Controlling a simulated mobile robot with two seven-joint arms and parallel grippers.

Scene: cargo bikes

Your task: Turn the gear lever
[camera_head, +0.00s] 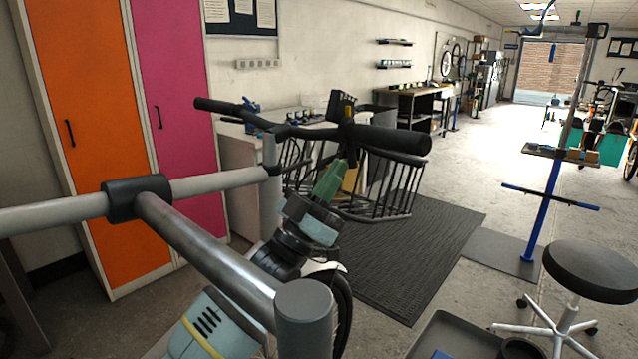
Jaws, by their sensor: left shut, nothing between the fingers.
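The cargo bike's handlebar (290,131) crosses the middle of the view, with a black grip at each end. A small black block with yellowish marks (342,106) stands up from the bar beside the near right grip (390,139); it may be the gear lever, but I cannot tell for sure. My left gripper (349,164) reaches up from below, its fingers together and empty, just under the bar near that block. Whether the fingertips touch the bar or block cannot be told. My right gripper is out of view.
A black wire basket (385,190) is behind the handlebar. Orange (75,110) and pink (172,70) lockers stand left. A round stool (595,270) and blue repair stand (548,215) are right. Open floor lies beyond.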

